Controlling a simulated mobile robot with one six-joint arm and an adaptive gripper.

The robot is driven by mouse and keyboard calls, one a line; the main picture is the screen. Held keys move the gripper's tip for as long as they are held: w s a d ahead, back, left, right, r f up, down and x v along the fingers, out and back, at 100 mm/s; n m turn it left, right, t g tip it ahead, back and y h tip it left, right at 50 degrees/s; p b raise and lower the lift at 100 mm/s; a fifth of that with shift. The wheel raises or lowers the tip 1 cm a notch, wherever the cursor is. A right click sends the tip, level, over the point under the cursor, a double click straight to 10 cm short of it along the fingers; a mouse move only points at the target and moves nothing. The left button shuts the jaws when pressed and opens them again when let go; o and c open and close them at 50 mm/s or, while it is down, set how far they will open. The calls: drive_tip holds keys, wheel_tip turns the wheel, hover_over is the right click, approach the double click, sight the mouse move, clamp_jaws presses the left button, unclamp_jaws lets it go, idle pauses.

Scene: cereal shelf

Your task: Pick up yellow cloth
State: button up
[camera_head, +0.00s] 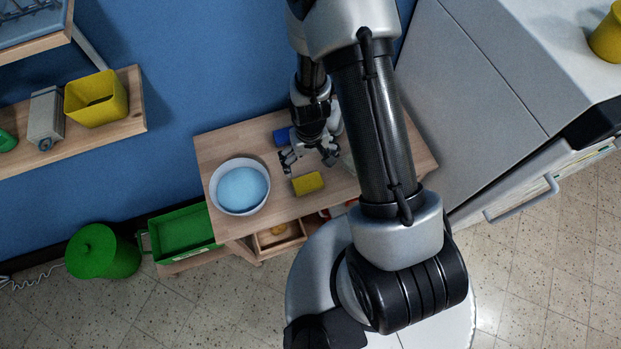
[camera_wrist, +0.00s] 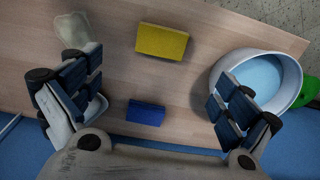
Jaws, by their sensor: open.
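The yellow cloth (camera_head: 308,183) is a small folded block lying flat on the wooden table (camera_head: 225,145), right of the white bowl. In the wrist view the yellow cloth (camera_wrist: 162,42) lies beyond the fingers, a little above the middle of the gap between them. My gripper (camera_head: 309,160) is open and empty, above the table and just behind the cloth in the head view. In the wrist view its two fingers (camera_wrist: 158,103) are spread wide, apart from the cloth. A blue block-like cloth (camera_wrist: 146,113) lies between the fingers in that view.
A white bowl with light blue contents (camera_head: 240,186) stands left of the yellow cloth. A pale translucent item (camera_wrist: 78,38) lies by one finger in the wrist view. The blue wall (camera_head: 200,60) rises behind the table. A green crate (camera_head: 183,232) is at lower left.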

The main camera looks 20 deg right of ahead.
drive_tip(key=b, duration=0.3)
hover_over(309, 184)
wheel_tip(309, 184, down, 9)
drive_tip(key=shift+d+f, duration=0.1)
drive_tip(key=shift+f, duration=0.05)
wheel_tip(309, 184, down, 6)
drive_tip(key=b, duration=0.5)
drive_tip(key=shift+f, duration=0.1)
drive_tip(key=shift+c, duration=0.5)
drive_tip(key=c, duration=0.9)
wheel_tip(309, 184, up, 20)
drive_tip(key=p, duration=0.8)
